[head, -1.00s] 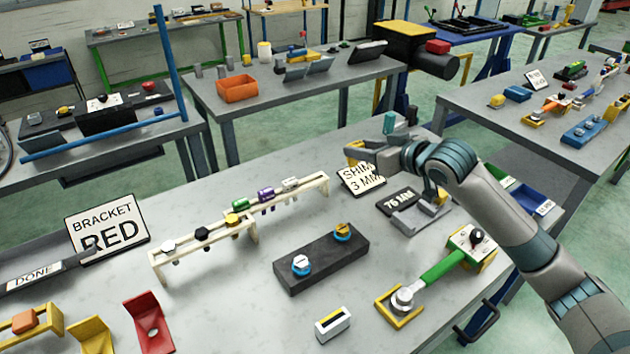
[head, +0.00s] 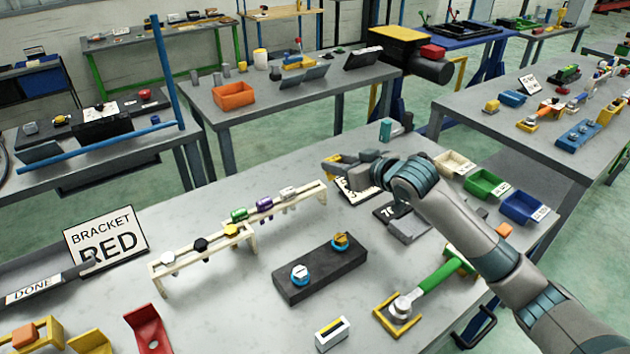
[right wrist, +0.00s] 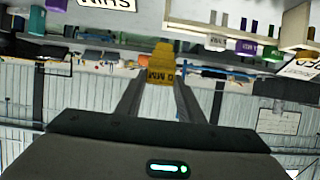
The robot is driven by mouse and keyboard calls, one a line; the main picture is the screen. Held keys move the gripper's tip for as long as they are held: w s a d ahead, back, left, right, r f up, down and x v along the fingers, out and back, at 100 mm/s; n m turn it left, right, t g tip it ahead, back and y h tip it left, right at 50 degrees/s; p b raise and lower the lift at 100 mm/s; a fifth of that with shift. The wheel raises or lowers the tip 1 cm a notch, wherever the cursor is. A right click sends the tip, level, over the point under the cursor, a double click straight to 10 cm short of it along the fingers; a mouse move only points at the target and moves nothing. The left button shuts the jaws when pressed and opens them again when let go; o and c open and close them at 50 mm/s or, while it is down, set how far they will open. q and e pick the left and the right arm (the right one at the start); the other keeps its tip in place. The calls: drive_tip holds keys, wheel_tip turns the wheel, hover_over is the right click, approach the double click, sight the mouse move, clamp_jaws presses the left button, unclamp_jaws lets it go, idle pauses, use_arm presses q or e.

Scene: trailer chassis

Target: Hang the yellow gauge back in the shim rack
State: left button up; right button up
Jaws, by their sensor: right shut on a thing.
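The yellow gauge (right wrist: 161,68) is between the fingers of my right gripper (right wrist: 160,82) in the right wrist view, with black lettering partly readable as "MM". In the head view my right gripper (head: 345,163) is shut on it, and only a bit of yellow shows at the fingertips. The gripper is right of the far end of the cream shim rack (head: 312,196), apart from it. Green, purple and white gauges hang on the rack's far part, and white, black and yellow-topped pieces on its near part. The rack shows upside down in the right wrist view (right wrist: 190,32). My left gripper is out of view.
The "SHIM" sign (head: 358,194) stands under my gripper, partly hidden. A dark block with two blue-ringed pieces (head: 322,272) lies in front. White, green and blue bins (head: 487,184) stand at the right. A green-handled tool (head: 432,283) lies front right.

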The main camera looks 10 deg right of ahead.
drive_tip(key=w+a+f+p, duration=0.1)
drive_tip(key=w+a+f, duration=0.2)
drive_tip(key=a, duration=0.2)
drive_tip(key=shift+a+f, duration=0.2)
drive_tip(key=shift+f, duration=0.2)
drive_tip(key=shift+w+p, duration=0.1)
drive_tip(key=shift+p, duration=0.25)
wheel_tip(320, 180, down, 4)
drive_tip(key=shift+p, duration=0.7)
drive_tip(key=shift+f, duration=0.4)
drive_tip(key=o, duration=1.1)
drive_tip(key=shift+c, duration=0.2)
